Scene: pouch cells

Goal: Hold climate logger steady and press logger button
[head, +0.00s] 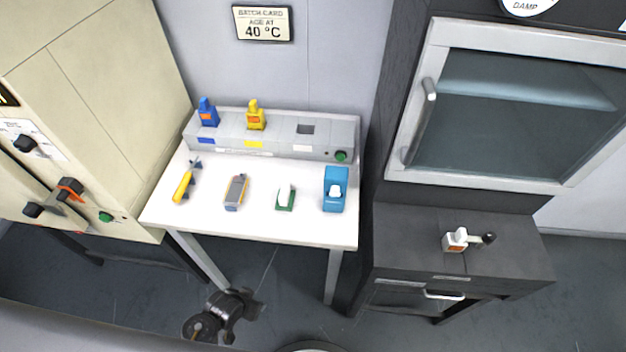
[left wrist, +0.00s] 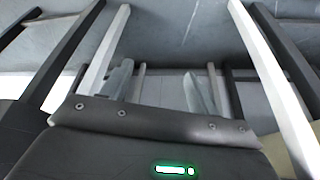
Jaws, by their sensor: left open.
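A grey handheld device with orange edges (head: 236,192) lies on the white table (head: 315,230); it looks most like the climate logger, though I cannot read any label. Its button is too small to make out. My left gripper (head: 252,304) is low in front of the table, apart from everything on it. In the left wrist view its two grey fingers (left wrist: 158,88) stand apart with nothing between them. My right gripper is in neither view.
A yellow-handled tool (head: 183,186), a green holder (head: 285,199) and a blue box (head: 335,190) share the table. Behind them a grey rack (head: 275,132) holds a blue and a yellow unit. A beige cabinet stands left; a dark cabinet (head: 400,235) stands right, bearing a white-and-orange item (head: 455,240).

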